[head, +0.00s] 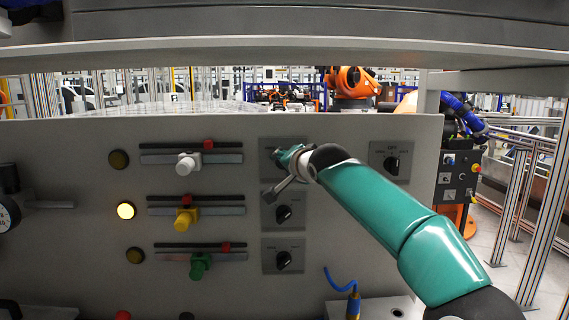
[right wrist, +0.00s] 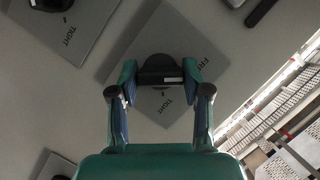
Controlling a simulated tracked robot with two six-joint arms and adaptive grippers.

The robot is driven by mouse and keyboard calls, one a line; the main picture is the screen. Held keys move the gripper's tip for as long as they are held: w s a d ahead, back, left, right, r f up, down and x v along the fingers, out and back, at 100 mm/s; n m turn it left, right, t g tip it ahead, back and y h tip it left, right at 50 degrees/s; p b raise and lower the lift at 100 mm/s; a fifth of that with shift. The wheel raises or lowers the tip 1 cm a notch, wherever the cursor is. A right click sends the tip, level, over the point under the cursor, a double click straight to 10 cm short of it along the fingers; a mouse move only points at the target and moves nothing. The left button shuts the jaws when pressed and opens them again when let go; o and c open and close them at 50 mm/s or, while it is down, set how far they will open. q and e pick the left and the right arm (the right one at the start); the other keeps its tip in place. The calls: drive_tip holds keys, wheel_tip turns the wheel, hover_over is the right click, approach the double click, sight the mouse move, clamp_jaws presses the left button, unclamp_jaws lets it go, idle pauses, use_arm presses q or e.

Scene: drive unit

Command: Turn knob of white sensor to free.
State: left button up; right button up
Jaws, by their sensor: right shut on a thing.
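The white sensor (head: 187,163) sits on the top rail of the grey panel. The red marker (head: 208,144) above it is slightly to its right. The knob plate (head: 267,146) of that row is partly covered by my right gripper (head: 284,158). In the right wrist view the black knob (right wrist: 160,70) stands between the fingertips of my right gripper (right wrist: 160,76), which is shut on it. The plate there reads TIGHT and FREE; which one the knob points to is unclear. My left gripper is not in view.
Below are a yellow sensor (head: 186,219) and a green sensor (head: 200,266), with their knobs (head: 284,213) and (head: 284,260) near my right arm. Another knob plate (head: 391,161) is to the right. The middle lamp (head: 125,210) glows yellow. A shelf edge (head: 300,54) runs above.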

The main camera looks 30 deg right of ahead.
drive_tip(key=shift+w+a+f+n+g, duration=0.1)
drive_tip(key=shift+a+f+n+g, duration=0.05)
drive_tip(key=shift+f+n+g, duration=0.2)
idle(0.3)
drive_tip(key=o, duration=1.2)
drive_tip(key=shift+w, duration=0.1)
drive_tip(key=shift+c, duration=0.2)
drive_tip(key=shift+r, duration=0.15)
drive_tip(key=shift+s+r, duration=0.1)
drive_tip(key=shift+s, duration=0.15)
drive_tip(key=v, duration=1.1)
drive_tip(key=shift+s+a, duration=0.2)
drive_tip(key=shift+s, duration=0.1)
